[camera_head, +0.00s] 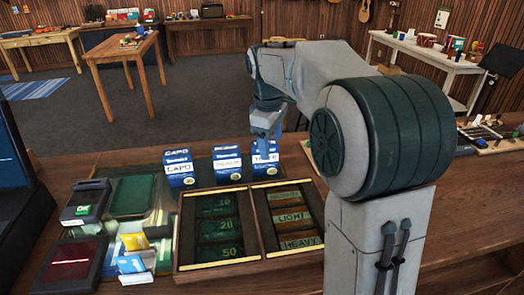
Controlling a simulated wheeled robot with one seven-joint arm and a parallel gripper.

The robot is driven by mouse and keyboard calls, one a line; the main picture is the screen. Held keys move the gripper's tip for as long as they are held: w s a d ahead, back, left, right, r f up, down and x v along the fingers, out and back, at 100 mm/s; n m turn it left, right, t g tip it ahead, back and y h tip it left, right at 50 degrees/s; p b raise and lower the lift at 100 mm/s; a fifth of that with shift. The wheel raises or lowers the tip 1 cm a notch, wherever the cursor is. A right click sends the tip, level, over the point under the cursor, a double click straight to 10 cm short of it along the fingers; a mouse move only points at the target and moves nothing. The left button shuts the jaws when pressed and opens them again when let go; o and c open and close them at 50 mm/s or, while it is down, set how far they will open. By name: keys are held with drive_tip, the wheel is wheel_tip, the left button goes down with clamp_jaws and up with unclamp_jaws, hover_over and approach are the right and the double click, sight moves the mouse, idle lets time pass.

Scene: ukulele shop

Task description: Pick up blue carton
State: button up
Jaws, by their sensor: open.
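Three blue and white cartons stand upright in a row on the wooden counter: a left one (180,168) marked CAPO, a middle one (227,163), and a right one (262,168). My gripper (266,148) points down at the right carton and overlaps its upper part in the picture. The gripper is open. I cannot tell whether its fingers are around the carton or just in front of or above it. My arm covers the counter to the right of this carton.
A wooden tray (175,240) with labelled compartments lies in front of the cartons. A card terminal (85,203), a green pad (132,196) and several cards sit at left. A dark screen (12,165) stands at the far left. Small parts lie at far right.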

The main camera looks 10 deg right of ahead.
drive_tip(key=w+n+p, duration=0.1)
drive_tip(key=w+n, duration=0.1)
drive_tip(key=w, duration=0.2)
drive_tip(key=w+n+p, duration=0.1)
drive_tip(key=w+n, duration=0.1)
drive_tip(key=w, duration=0.3)
drive_tip(key=w+a+f+n+g, duration=0.1)
drive_tip(key=w+n, duration=0.2)
drive_tip(key=w, duration=0.2)
drive_tip(key=shift+f+h+p, duration=0.1)
drive_tip(key=shift+h+p, duration=0.2)
drive_tip(key=shift+p, duration=0.1)
drive_tip(key=shift+w+f, duration=0.1)
drive_tip(key=shift+f, duration=0.15)
drive_tip(key=f, duration=0.5)
drive_tip(key=d+f, duration=0.1)
drive_tip(key=f, duration=0.1)
drive_tip(key=shift+d+f, duration=0.1)
drive_tip(key=shift+f, duration=0.3)
drive_tip(key=shift+s+d+f+p, duration=0.1)
drive_tip(key=shift+d+f+p, duration=0.15)
drive_tip(key=shift+f, duration=0.65)
drive_tip(key=shift+s+d+f+p, duration=0.1)
drive_tip(key=shift+f+p, duration=0.25)
drive_tip(key=shift+f, duration=0.55)
drive_tip(key=shift+s+d+f+p, duration=0.1)
drive_tip(key=shift+d+f+p, duration=0.15)
drive_tip(key=shift+f, duration=0.65)
drive_tip(key=c, duration=1.1)
